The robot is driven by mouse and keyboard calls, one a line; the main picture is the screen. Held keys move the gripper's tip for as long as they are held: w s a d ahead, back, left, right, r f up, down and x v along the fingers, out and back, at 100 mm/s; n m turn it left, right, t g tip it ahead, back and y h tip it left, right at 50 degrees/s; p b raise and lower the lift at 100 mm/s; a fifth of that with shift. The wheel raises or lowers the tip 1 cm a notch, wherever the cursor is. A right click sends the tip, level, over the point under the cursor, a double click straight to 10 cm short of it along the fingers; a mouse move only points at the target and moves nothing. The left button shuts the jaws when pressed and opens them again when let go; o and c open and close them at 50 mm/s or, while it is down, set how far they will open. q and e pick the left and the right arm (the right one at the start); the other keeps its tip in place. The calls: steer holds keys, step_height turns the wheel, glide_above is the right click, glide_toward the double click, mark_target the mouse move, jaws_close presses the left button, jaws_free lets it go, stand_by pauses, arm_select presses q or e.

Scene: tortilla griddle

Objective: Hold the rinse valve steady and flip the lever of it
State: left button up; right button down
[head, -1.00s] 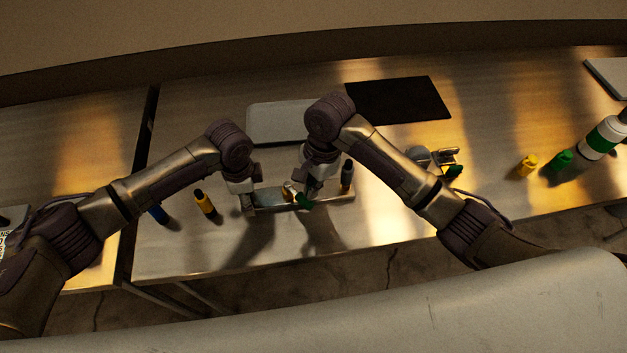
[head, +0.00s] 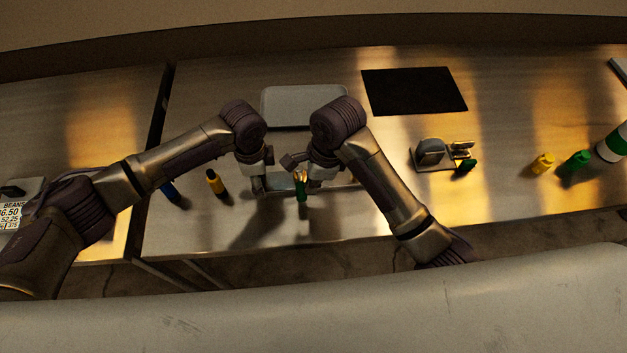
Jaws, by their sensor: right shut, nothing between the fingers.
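The rinse valve (head: 335,188) is a low metal fixture near the front of the steel table, with a brass-coloured part and a green lever (head: 302,192) at its middle. The lever points toward the table's front edge. My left gripper (head: 258,186) is down at the fixture's left end; its fingers are too dark and small to tell whether they grip it. My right gripper (head: 312,184) is shut and empty, just right of the lever. I cannot tell whether it touches the lever. The arms hide part of the fixture.
A second fixture with a green part (head: 464,165) stands to the right. Yellow (head: 215,183) and blue (head: 170,191) bottles stand left; yellow (head: 543,163) and green (head: 576,161) ones stand far right. A grey tray (head: 290,103) and black mat (head: 414,91) lie behind.

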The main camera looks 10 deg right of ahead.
stand_by(0.4)
steer(key=d+r, duration=0.5)
steer(key=r, duration=0.6)
steer(key=shift+d+r, duration=0.15)
steer(key=shift+d, duration=0.25)
arm_select(q)
steer(key=o, duration=0.9)
steer(key=shift+r, duration=0.1)
arm_select(e)
steer(key=shift+r, duration=0.1)
arm_select(q)
steer(key=shift+r+p, duration=0.7)
steer(key=shift+p, duration=0.25)
arm_select(e)
steer(key=shift+v, duration=0.8)
